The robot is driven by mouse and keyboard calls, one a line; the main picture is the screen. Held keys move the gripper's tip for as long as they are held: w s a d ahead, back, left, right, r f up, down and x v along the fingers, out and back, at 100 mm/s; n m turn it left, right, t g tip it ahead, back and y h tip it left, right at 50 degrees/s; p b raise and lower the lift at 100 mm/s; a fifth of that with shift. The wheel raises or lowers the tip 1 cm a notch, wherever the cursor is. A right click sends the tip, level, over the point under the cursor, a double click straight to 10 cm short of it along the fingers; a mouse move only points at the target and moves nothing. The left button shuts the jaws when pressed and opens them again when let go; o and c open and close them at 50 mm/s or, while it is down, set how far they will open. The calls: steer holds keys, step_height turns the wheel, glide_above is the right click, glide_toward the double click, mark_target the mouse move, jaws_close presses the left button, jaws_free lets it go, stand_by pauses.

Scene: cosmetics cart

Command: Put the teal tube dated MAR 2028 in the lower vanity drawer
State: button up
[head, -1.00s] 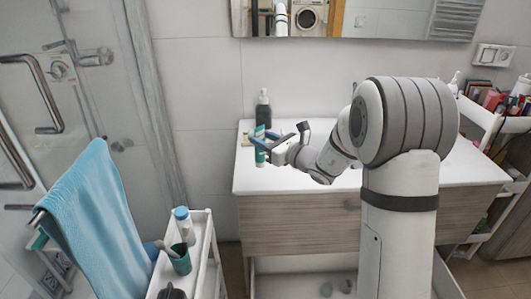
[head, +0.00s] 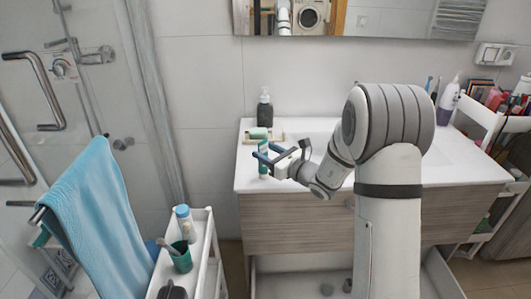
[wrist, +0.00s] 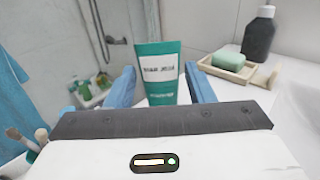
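The teal tube (head: 263,160) stands upright in my gripper (head: 271,156), in front of the soap dish and near the left front of the white vanity top. In the wrist view, the tube (wrist: 158,62) sits between the blue fingers; its white label carries dark print too blurred to read surely. The lower vanity drawer (head: 285,286) is pulled out below the wooden upper front (head: 300,225). A few small round items lie inside, partly hidden by my arm.
A dark pump bottle (head: 265,108) and a dish with green soap (head: 258,133) stand behind the tube. A white trolley (head: 205,245) with a green cup (head: 181,257) and a blue towel (head: 95,215) are at left. A crowded white cart (head: 480,115) stands at right.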

steer(key=shift+o, duration=1)
